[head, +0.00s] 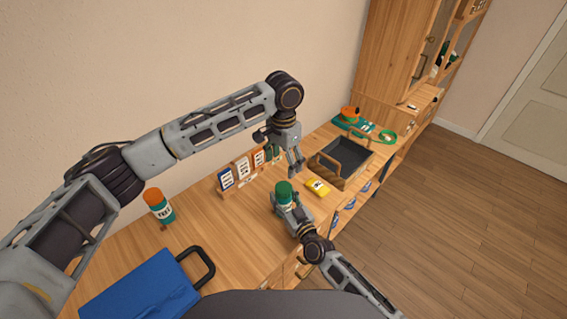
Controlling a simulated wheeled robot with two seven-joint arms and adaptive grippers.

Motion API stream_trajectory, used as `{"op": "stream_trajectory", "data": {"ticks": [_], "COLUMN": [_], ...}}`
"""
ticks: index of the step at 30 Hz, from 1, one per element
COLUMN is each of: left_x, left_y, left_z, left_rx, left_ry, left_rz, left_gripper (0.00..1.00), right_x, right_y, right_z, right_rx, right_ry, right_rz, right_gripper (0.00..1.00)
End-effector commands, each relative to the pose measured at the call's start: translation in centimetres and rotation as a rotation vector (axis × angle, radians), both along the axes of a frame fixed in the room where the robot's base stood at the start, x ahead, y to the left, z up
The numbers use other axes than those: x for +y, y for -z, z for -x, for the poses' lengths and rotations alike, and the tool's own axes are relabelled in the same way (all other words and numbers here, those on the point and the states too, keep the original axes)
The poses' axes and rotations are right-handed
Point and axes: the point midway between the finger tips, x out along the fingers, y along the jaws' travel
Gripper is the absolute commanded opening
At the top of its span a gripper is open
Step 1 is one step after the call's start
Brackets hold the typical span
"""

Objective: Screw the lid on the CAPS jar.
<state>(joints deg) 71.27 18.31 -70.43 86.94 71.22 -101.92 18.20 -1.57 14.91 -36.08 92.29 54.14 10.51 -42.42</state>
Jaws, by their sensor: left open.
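A small jar with a green lid (284,187) stands upright near the front of the wooden counter. Its label is hidden, so I cannot read CAPS on it. I cannot tell how tightly the lid sits. My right gripper (287,203) comes from the lower right and has its fingers around the jar's body, below the lid. My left gripper (296,165) is open and empty, pointing down above the counter, behind and slightly right of the jar.
A rack of small cards (243,170) stands behind the jar. A yellow box (318,187) lies right of it, before a dark tray (346,153) with wooden ends. A blue case (140,290) lies at the front left. The counter (220,220) between is clear.

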Motion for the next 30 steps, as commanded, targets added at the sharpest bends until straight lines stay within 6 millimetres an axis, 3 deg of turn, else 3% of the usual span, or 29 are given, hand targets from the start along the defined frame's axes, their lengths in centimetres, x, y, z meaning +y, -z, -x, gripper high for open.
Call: {"op": "stream_trajectory", "data": {"ticks": [3, 4, 9, 22, 30], "left_x": [0.0, 0.0, 0.0, 0.0, 0.0], "left_y": [0.0, 0.0, 0.0, 0.0, 0.0], "left_z": [0.0, 0.0, 0.0, 0.0, 0.0], "left_rx": [0.0, 0.0, 0.0, -0.001, 0.0], "left_ry": [0.0, 0.0, 0.001, 0.001, 0.001], "left_rz": [0.0, 0.0, 0.0, -0.001, 0.0], "left_gripper": [0.74, 0.74, 0.74, 0.74, 0.74], "right_x": [0.0, 0.0, 0.0, -0.1, -0.7], "right_y": [0.0, 0.0, 0.0, 0.0, 0.1], "right_z": [0.0, 0.0, 0.0, 0.1, 1.3], "right_rx": [0.0, 0.0, 0.0, 0.0, 0.002], "right_ry": [0.0, 0.0, 0.0, 0.0, 0.0], "right_rz": [0.0, 0.0, 0.0, 0.0, 0.001], "right_gripper": [0.0, 0.53, 0.75, 0.76, 0.76]}}
